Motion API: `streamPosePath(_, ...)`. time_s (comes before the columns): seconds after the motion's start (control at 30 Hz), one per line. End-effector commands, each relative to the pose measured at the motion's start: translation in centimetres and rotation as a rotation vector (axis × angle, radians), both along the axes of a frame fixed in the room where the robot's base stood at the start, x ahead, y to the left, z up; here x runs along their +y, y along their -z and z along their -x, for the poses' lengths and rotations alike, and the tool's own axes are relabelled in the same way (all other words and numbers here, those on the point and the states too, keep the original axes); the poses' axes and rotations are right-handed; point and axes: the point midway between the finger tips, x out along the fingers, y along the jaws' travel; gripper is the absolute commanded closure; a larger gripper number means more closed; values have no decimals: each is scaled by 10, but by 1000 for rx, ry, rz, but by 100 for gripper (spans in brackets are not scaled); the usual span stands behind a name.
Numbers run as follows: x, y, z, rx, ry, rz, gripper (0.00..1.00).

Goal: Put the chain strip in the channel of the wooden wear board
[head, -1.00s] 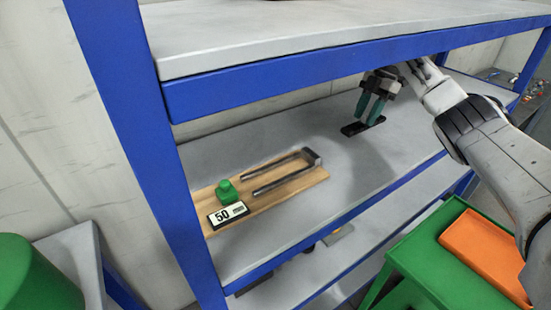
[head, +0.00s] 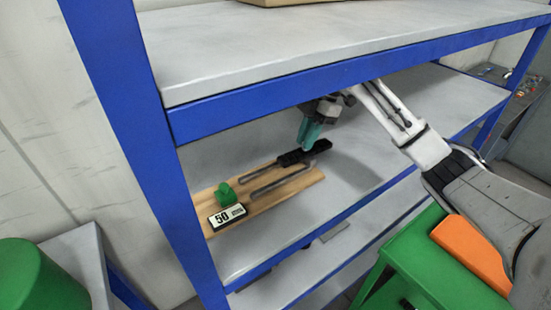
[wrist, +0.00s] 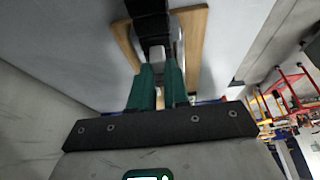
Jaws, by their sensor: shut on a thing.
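The wooden wear board (head: 262,195) lies on the middle shelf, with two dark metal rails on it forming the channel. A green block (head: 225,193) and a white label reading 50 (head: 227,215) are at its left end. My gripper (head: 308,146) is at the board's right end, shut on the black chain strip (head: 294,157). The strip lies in line with the rails, its left end at or over their right end; I cannot tell if it touches the board. In the wrist view, the green fingertips (wrist: 160,72) hold the strip (wrist: 148,22), with board wood (wrist: 193,45) beside it.
The upper shelf with its blue beam (head: 340,75) hangs close above my arm. A blue post (head: 140,150) stands at the left. A green table (head: 400,255) with an orange tray (head: 468,250) is at the front right. The shelf right of the board is clear.

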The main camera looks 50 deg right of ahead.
Motion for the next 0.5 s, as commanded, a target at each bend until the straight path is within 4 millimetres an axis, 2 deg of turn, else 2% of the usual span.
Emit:
streamPosePath(0.1,30,-1,-8,0,-7,0,100)
streamPosePath(0.3,73,1,-20,2,-7,-3,100)
streamPosePath(0.5,94,2,-26,3,-4,-5,100)
